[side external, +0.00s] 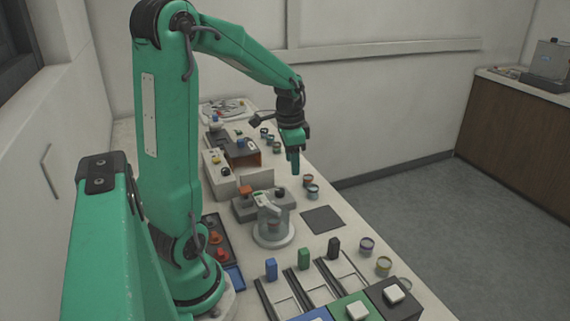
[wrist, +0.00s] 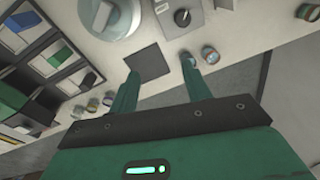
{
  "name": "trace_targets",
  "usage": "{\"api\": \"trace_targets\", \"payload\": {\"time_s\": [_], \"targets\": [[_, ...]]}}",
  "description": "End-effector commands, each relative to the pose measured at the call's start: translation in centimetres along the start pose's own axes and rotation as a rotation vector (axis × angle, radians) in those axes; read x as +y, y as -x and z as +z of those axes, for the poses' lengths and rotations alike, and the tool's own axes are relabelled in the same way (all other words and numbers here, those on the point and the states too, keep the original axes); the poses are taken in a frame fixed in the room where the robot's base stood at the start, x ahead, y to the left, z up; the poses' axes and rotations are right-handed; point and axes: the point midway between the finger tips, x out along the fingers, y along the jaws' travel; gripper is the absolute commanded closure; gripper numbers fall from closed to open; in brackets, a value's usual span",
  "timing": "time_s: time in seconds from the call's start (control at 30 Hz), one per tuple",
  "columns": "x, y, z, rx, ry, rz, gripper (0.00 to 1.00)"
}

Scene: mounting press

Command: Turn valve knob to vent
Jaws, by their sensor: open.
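A black round knob, apparently the valve knob, (wrist: 182,17) sits on a grey block (wrist: 172,32) at the top of the wrist view. It bears a small pale mark, but I cannot read its setting. In the side view the knob (side external: 280,192) is on the right part of the grey block, beside an orange part. My gripper (side external: 295,168) hangs above the bench, fingers pointing down, apart from the knob. In the wrist view my gripper (wrist: 162,72) is open and empty, its two green fingers spread below the knob in the picture.
A clear vessel on a round white base (side external: 273,240) stands in front of the grey block. A dark square mat (side external: 323,219) lies flat to its right. Small jars (side external: 312,192) line the bench's right edge. Coloured blocks (side external: 304,256) stand by frames nearer the camera.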

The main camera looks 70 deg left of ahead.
Motion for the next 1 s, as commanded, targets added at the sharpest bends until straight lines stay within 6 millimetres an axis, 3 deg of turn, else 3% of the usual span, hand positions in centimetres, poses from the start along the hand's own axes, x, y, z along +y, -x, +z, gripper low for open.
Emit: {"api": "trace_targets", "payload": {"time_s": [0.2,0.37,0.77,1.0], "targets": [[-4.0,-3.6,1.6,-0.053,-0.029,0.048,0.52],[-5.6,-5.0,2.5,-0.069,-0.046,0.068,0.52],[-6.0,-5.7,2.8,-0.073,-0.053,0.075,0.52],[-5.7,-7.6,2.9,-0.076,-0.053,0.078,0.52]]}}
